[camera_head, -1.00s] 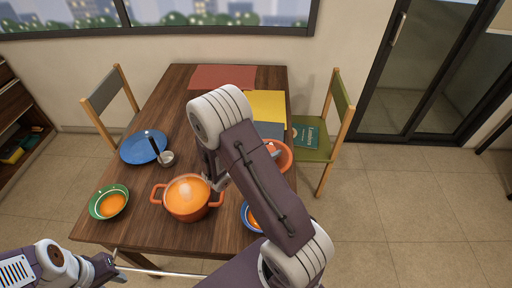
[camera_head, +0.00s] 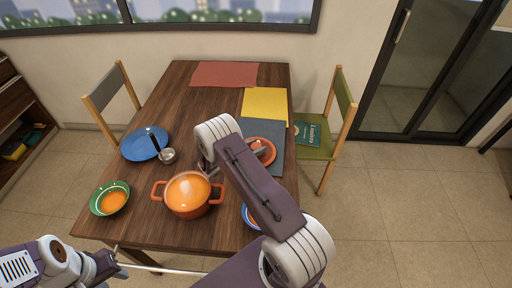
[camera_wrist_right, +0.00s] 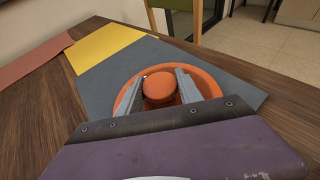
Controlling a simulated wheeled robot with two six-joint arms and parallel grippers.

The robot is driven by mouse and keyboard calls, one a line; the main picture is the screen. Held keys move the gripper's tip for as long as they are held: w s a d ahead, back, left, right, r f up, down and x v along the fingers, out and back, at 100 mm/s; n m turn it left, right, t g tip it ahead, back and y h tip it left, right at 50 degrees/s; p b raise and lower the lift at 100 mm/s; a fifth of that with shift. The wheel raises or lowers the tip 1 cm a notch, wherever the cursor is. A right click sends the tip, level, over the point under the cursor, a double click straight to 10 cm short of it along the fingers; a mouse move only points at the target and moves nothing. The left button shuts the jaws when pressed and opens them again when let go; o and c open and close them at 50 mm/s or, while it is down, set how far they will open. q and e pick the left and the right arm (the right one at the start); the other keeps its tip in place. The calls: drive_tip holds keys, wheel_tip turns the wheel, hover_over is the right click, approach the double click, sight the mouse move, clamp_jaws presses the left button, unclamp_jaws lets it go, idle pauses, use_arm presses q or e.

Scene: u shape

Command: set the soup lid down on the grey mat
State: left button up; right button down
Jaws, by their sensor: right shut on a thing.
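The soup lid (camera_head: 266,157) is an orange disc, partly hidden by my right arm in the head view. In the right wrist view the lid (camera_wrist_right: 207,82) has a round orange knob (camera_wrist_right: 159,90) between the fingers of my right gripper (camera_wrist_right: 161,76), which is shut on it. The grey mat (camera_head: 266,127) lies on the table's right side. The lid appears over this mat (camera_wrist_right: 110,85); whether it touches cannot be told. The orange soup pot (camera_head: 188,207) stands uncovered with orange soup. My left gripper (camera_head: 112,267) is at the lower left, its jaw opening unclear.
The wooden table (camera_head: 225,225) holds a green bowl (camera_head: 122,188), a blue plate (camera_head: 138,146), a ladle (camera_head: 167,155), and a blue bowl (camera_head: 247,218) partly behind my right arm. Yellow (camera_head: 265,103) and red (camera_head: 224,74) mats lie farther back, bare. Chairs flank the table.

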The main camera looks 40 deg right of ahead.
drive_tip(key=shift+s, duration=0.1)
drive_tip(key=c, duration=0.8)
unclamp_jaws()
